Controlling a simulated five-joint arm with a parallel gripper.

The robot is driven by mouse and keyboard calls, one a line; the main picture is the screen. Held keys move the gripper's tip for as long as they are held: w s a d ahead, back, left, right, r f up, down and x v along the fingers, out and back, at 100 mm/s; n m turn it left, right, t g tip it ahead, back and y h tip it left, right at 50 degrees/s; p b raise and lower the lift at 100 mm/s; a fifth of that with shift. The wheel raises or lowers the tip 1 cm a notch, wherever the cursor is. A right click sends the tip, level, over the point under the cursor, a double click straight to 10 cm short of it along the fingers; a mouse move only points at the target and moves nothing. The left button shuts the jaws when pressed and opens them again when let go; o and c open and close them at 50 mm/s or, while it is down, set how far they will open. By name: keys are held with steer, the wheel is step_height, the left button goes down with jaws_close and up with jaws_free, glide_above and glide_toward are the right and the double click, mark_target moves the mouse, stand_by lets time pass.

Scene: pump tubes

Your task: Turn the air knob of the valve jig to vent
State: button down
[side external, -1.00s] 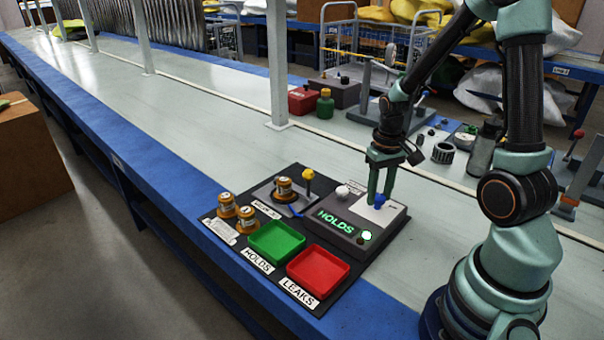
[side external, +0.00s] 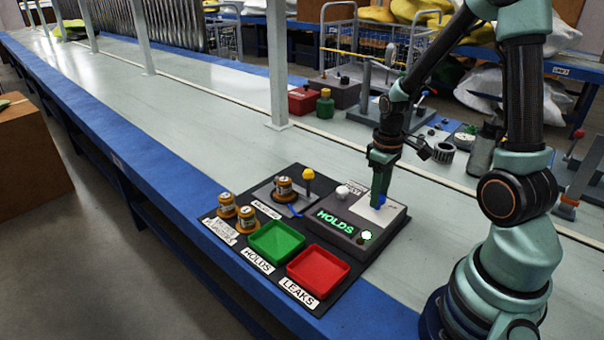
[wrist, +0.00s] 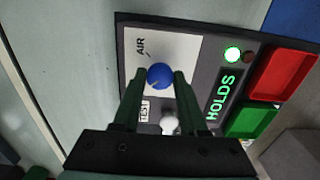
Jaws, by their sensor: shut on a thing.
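The air knob is a blue round knob (wrist: 160,75) on the light plate marked AIR of the grey valve jig box (side external: 340,228). It also shows in the side external view (side external: 381,203), partly behind a finger. My gripper (side external: 379,198) points down over the plate. In the wrist view its fingers (wrist: 158,80) stand on either side of the blue knob, shut on it. A small pale mark shows on the knob; which setting it points to is too small to tell. The jig's display glows green with HOLDS (side external: 335,221), and a green lamp (side external: 367,236) is lit beside a dark one.
A white knob (side external: 343,192) marked TEST stands beside the plate. A green tray (side external: 277,256) and a red tray (side external: 346,281) lie in front. Several amber-and-white parts (side external: 226,200) and a yellow-topped lever (side external: 308,174) stand at the left. The belt beyond is mostly clear.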

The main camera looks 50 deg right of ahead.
steer(key=shift+c, duration=2.2)
jaws_free()
step_height(320, 180, up, 12)
steer(key=shift+r, duration=0.1)
steer(key=a+r+t, duration=0.2)
steer(key=a+r, duration=0.1)
steer(key=a, duration=0.4)
steer(key=a+r+t, duration=0.3)
steer(key=a, duration=0.5)
steer(key=shift+s+t, duration=0.25)
steer(key=shift+t, duration=0.05)
